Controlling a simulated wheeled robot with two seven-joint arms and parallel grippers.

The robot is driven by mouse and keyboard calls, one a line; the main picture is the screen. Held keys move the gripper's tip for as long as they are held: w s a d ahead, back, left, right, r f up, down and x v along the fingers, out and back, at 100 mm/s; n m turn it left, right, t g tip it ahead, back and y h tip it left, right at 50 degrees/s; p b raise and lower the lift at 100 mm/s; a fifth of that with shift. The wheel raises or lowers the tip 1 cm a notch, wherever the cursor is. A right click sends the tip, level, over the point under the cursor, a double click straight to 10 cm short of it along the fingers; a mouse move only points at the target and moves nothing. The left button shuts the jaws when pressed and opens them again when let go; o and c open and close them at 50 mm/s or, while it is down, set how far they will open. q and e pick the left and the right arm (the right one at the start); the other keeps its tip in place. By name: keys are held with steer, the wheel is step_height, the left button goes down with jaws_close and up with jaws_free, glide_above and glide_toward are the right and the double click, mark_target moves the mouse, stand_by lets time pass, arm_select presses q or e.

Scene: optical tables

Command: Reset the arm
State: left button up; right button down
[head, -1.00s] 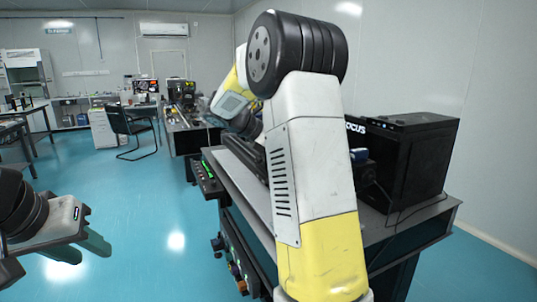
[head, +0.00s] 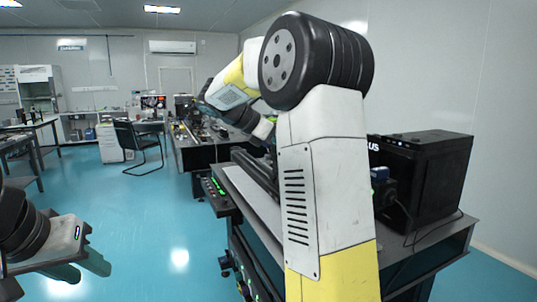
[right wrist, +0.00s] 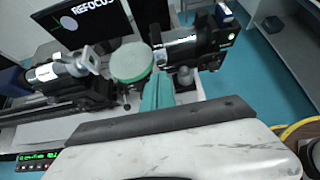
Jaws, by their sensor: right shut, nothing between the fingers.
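My right arm, white and yellow with a black ribbed joint, stands large in the middle of the head view, over the optical table (head: 462,237). Its gripper cannot be made out there. In the right wrist view my right gripper (right wrist: 158,85) has its teal fingers together with nothing between them. It points at the table's optical parts, close to a round green disc (right wrist: 131,62); whether they touch I cannot tell. My left gripper (head: 82,268) is at the lower left of the head view, teal fingers apart and empty, over the floor.
A black computer case (head: 425,180) stands on the table at right. A control box with green lights (head: 216,190) sits at the table's left edge. A black chair (head: 138,145) and more benches are further back. The teal floor (head: 150,220) at left is clear.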

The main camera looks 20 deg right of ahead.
stand_by(0.4)
steer(key=s+a+f+m+t+y, duration=0.1)
steer(key=s+a+f+m+y, duration=0.2)
steer(key=s+a+m+y, duration=0.1)
steer(key=s+a+f+m+t+y, duration=0.2)
steer(key=s+a+f+m+y, duration=0.2)
steer(key=s+a+m, duration=0.3)
steer(key=s+a+f+m+t+y, duration=0.2)
steer(key=s+a+m+y, duration=0.3)
steer(key=s, duration=0.7)
steer(key=shift+a+f+m, duration=0.6)
steer(key=shift+f+m, duration=0.15)
steer(key=shift+m, duration=0.35)
